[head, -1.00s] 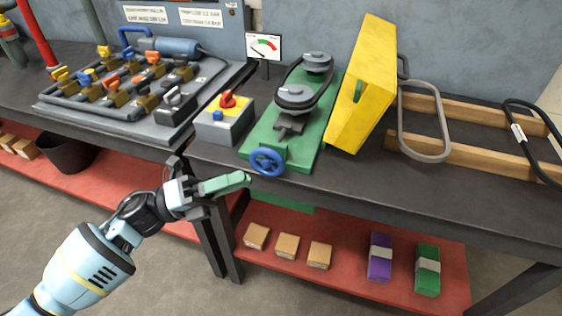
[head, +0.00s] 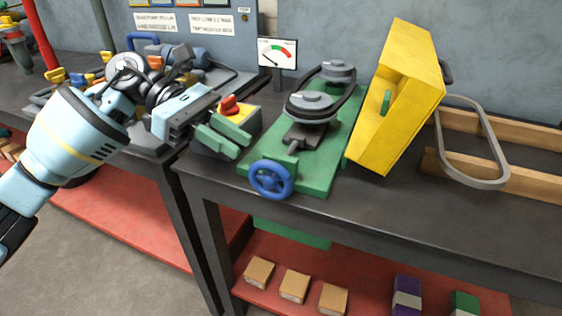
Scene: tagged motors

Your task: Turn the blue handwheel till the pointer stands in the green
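The blue handwheel (head: 271,179) sits at the front end of a green base plate (head: 318,178), close to the bench's front edge. The gauge (head: 277,53) stands behind on a post; its dark pointer appears to lie to the left, outside the green part of the arc, though it is small. My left gripper (head: 239,146) is up and left of the handwheel, apart from it, in front of the switch box. Its two green fingers are parted with nothing seen between them. My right gripper is not in view.
A grey and yellow box with a red knob (head: 230,105) is right beside my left fingers. Grey pulleys with a belt (head: 313,106) sit on the green plate. A yellow guard (head: 388,130) stands to their right. The bench front right is clear.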

